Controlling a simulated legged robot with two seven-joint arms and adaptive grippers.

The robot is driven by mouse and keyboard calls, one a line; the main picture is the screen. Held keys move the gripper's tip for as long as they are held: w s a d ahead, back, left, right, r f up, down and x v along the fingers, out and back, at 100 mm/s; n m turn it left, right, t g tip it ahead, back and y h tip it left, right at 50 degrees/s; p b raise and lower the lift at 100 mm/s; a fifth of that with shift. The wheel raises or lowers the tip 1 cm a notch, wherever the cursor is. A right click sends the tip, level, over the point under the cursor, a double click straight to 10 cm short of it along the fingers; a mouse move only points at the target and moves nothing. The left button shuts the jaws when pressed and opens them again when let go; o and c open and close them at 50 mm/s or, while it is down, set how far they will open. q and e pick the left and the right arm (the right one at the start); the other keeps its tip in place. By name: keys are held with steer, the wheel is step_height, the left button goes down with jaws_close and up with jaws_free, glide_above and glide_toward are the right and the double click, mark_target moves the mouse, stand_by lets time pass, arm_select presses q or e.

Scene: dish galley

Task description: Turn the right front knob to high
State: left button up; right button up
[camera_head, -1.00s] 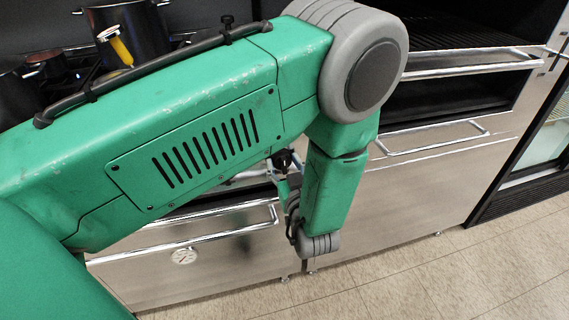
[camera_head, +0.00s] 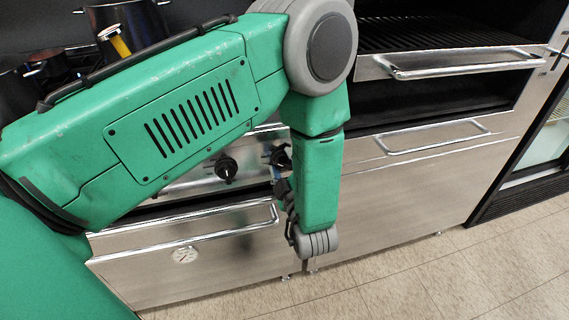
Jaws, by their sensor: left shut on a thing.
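The stove's front panel shows a black knob (camera_head: 227,168) in clear view. To its right is the right front knob (camera_head: 279,156), partly covered by my left gripper. My left gripper (camera_head: 279,172) is small and dark, reaching up at the panel beside my green forearm, and it is shut on the right front knob. The fingers' exact contact and the knob's pointer are too small to read. My green left arm crosses the picture and hides the left part of the panel. My right gripper is not in view.
An oven door with a bar handle (camera_head: 230,232) and a dial thermometer (camera_head: 185,255) lies below the panel. Pots, one a dark pot (camera_head: 135,25), stand on the stove behind my arm. A broiler with a handle (camera_head: 460,65) is at right. The tiled floor (camera_head: 420,285) is clear.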

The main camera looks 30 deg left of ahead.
arm_select(q)
steer(key=n, duration=0.5)
steer(key=shift+a+f+n, duration=0.1)
steer(key=shift+n, duration=0.2)
steer(key=shift+s+f+n+b, duration=0.15)
steer(key=shift+n+b, duration=0.3)
steer(key=shift+n, duration=1.85)
steer(key=shift+f, duration=0.1)
steer(key=o, duration=1.1)
steer(key=shift+o, duration=0.2)
steer(key=v, duration=1.2)
steer(key=shift+w+f, duration=0.1)
steer(key=shift+w, duration=0.15)
